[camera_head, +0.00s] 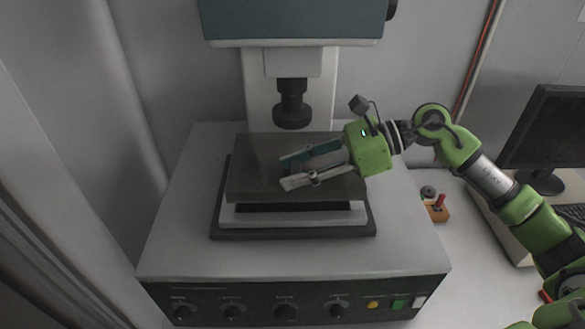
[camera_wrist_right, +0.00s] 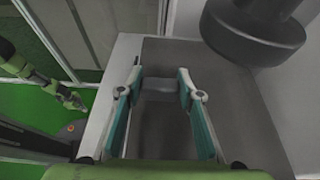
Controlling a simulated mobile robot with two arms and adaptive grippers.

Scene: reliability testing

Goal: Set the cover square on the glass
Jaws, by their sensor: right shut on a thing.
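The cover looks like a dark grey-brown flat plate (camera_head: 255,165) over the pale stage (camera_head: 290,217) of the bench machine. It also fills much of the right wrist view (camera_wrist_right: 240,100). My right gripper (camera_head: 282,171) reaches in from the right over the plate. In the wrist view its fingers (camera_wrist_right: 160,86) stand apart on either side of a small grey block (camera_wrist_right: 160,86), seemingly a grip on the plate. No glass surface is clearly visible, and I cannot tell whether the plate touches the stage. My left gripper (camera_wrist_right: 73,101) is small at the left of the wrist view; its jaws are unclear.
A black lens barrel (camera_head: 291,104) hangs from the machine head above the plate's back edge. Knobs and buttons (camera_head: 285,312) line the front panel. A small orange-brown block (camera_head: 437,213) and a monitor (camera_head: 545,135) stand at the right.

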